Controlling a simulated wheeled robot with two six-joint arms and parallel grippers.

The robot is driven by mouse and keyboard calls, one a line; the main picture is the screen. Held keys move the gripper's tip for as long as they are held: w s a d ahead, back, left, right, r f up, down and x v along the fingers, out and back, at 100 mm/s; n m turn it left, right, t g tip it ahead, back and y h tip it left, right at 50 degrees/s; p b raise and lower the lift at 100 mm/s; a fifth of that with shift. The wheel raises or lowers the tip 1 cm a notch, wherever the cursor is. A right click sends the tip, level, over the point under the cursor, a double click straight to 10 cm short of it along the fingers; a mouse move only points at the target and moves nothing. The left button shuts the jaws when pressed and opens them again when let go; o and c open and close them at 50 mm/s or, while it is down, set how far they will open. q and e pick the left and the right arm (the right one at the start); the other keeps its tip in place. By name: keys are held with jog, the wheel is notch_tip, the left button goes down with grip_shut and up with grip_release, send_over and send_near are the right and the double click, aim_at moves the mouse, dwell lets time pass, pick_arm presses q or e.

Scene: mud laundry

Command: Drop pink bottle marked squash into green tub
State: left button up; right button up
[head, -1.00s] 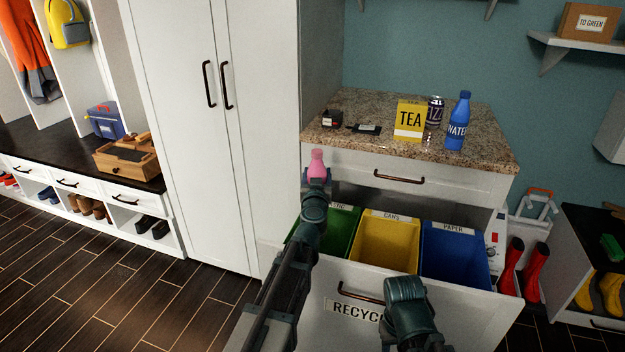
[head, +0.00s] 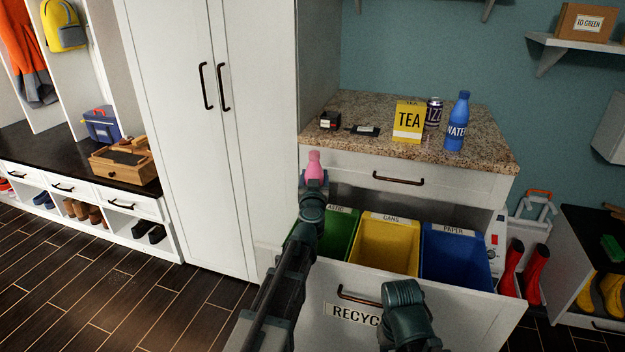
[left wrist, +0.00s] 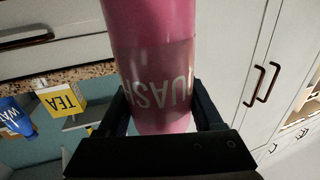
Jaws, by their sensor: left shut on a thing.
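The pink bottle (head: 314,165) is held in my left gripper (head: 314,182), in front of the cabinet and above the green tub. In the left wrist view the bottle (left wrist: 150,40) stands between the two fingers (left wrist: 162,110), and part of the word SQUASH shows inverted on its label. The green tub (head: 341,236) is the leftmost bin in the pulled-out drawer, its label partly covered. My left arm crosses in front of its left side, and its floor is hidden. My right arm shows at the drawer's front, but its fingers are not visible.
A yellow cans tub (head: 388,245) and a blue paper tub (head: 455,258) stand right of the green one. The open drawer front (head: 440,318) has a handle. A tea box (head: 408,122), can (head: 434,112) and water bottle (head: 457,122) stand on the counter (head: 480,145).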

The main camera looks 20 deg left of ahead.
pick_arm(q)
jog(key=f+b, duration=0.2)
jog(key=w+f+b, duration=0.1)
jog(key=b, duration=0.1)
jog(key=f+b, duration=0.2)
jog(key=shift+w+a+f, duration=0.2)
jog(key=shift+a+f, duration=0.1)
jog(key=shift+f, duration=0.05)
pick_arm(e)
jog(key=f, duration=0.5)
jog(key=shift+w+a+f, duration=0.2)
jog(key=shift+a+f, duration=0.1)
jog(key=shift+a, duration=0.05)
pick_arm(q)
jog(key=o, duration=1.4)
jog(key=shift+c, duration=0.2)
jog(key=shift+r, duration=0.15)
pick_arm(e)
jog(key=shift+r, duration=0.1)
